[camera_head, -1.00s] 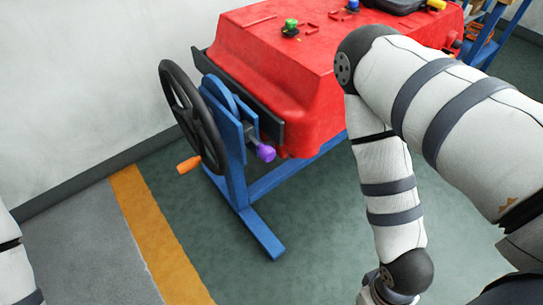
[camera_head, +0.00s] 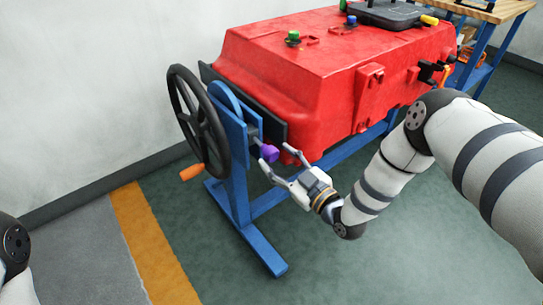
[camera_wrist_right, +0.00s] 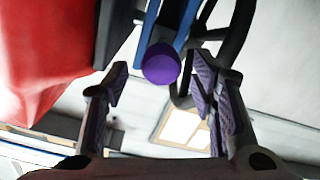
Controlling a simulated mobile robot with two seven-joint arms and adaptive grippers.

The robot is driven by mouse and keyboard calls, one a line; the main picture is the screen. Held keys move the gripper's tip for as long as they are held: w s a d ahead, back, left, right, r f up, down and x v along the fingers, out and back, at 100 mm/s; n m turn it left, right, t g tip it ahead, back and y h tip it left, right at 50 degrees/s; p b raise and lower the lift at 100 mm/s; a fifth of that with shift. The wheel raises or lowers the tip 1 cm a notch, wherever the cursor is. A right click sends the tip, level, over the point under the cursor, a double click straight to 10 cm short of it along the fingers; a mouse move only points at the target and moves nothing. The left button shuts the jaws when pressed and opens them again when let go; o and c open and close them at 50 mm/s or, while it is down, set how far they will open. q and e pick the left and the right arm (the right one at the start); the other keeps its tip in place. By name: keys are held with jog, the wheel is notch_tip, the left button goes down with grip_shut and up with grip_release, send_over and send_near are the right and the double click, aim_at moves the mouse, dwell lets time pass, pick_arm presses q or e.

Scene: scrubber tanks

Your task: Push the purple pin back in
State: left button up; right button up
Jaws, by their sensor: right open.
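The purple pin (camera_head: 269,153) sticks out from the blue stand (camera_head: 236,165) beside the black handwheel (camera_head: 199,122). In the right wrist view the round end of the purple pin (camera_wrist_right: 160,63) faces the camera, ahead of the fingers and between their lines. My right gripper (camera_head: 275,158) is open, with its fingers on either side of the pin's end. In the right wrist view the right gripper (camera_wrist_right: 160,88) shows nothing held. I cannot tell whether a finger touches the pin. My left arm shows only at the left edge, and its gripper is out of view.
The red tank (camera_head: 335,75) is just behind the pin, with a dark plate (camera_head: 274,128) along its end. A wooden table (camera_head: 495,12) stands at the back right. The green floor in front is clear.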

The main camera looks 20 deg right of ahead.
aim_at(262, 144)
jog(key=shift+x, duration=1.55)
pick_arm(q)
jog(key=shift+s+f, duration=0.2)
jog(key=shift+s, duration=0.05)
pick_arm(e)
jog(key=shift+c, duration=0.6)
grip_shut()
jog(key=shift+w+a+f+b, duration=0.1)
jog(key=shift+w+f+b, duration=0.1)
jog(key=shift+b, duration=0.15)
jog(key=b+x, duration=0.1)
jog(key=x, duration=0.2)
jog(key=shift+w+a, duration=0.15)
jog(key=shift+w, duration=0.1)
pick_arm(q)
jog(key=shift+s+f+g, duration=0.3)
jog(key=shift+s+f, duration=0.5)
jog(key=shift+f, duration=0.15)
pick_arm(e)
jog(key=shift+w+r, duration=0.1)
jog(key=shift+r, duration=0.1)
